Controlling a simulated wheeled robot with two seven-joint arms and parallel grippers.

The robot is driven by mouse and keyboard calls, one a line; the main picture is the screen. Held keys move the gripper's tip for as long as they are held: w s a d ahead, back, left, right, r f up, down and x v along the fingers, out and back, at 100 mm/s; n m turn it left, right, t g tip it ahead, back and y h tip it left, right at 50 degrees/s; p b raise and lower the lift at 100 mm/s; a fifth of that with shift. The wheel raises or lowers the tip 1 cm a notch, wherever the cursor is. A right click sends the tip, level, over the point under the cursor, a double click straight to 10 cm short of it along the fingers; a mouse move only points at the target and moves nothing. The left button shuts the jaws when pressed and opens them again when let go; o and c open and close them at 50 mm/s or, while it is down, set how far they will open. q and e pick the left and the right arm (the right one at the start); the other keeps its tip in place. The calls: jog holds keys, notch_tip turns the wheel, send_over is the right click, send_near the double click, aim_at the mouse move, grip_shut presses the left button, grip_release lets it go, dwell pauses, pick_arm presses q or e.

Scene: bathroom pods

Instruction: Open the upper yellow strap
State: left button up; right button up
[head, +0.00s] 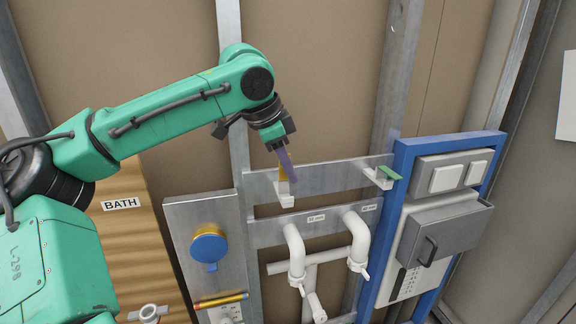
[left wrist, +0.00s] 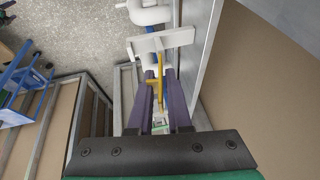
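The upper yellow strap (head: 282,174) stands up from a white bracket (head: 285,194) on the upper metal rail. It is thin and partly hidden by my gripper in the head view. My left gripper (head: 288,172) reaches down to it from above with its purple fingers. In the left wrist view the yellow strap (left wrist: 160,68) shows between the two finger tips (left wrist: 161,82), which stand apart with a gap around it. I cannot tell whether either finger touches it. The white bracket (left wrist: 150,45) lies just beyond the tips. My right gripper is not in view.
A green strap (head: 389,173) sits on a second white bracket to the right. White pipes (head: 296,250) hang below the rail. A blue round cap (head: 209,248) is on the left metal panel, and a blue-framed panel (head: 402,180) with a grey box stands right.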

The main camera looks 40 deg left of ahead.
pick_arm(q)
jog(key=shift+o, duration=0.6)
jog(key=shift+w, duration=0.1)
jog(key=shift+r, duration=0.1)
jog(key=shift+r, duration=0.25)
jog(key=v, duration=1.4)
jog(key=shift+s, duration=0.2)
jog(key=shift+a+f, duration=0.1)
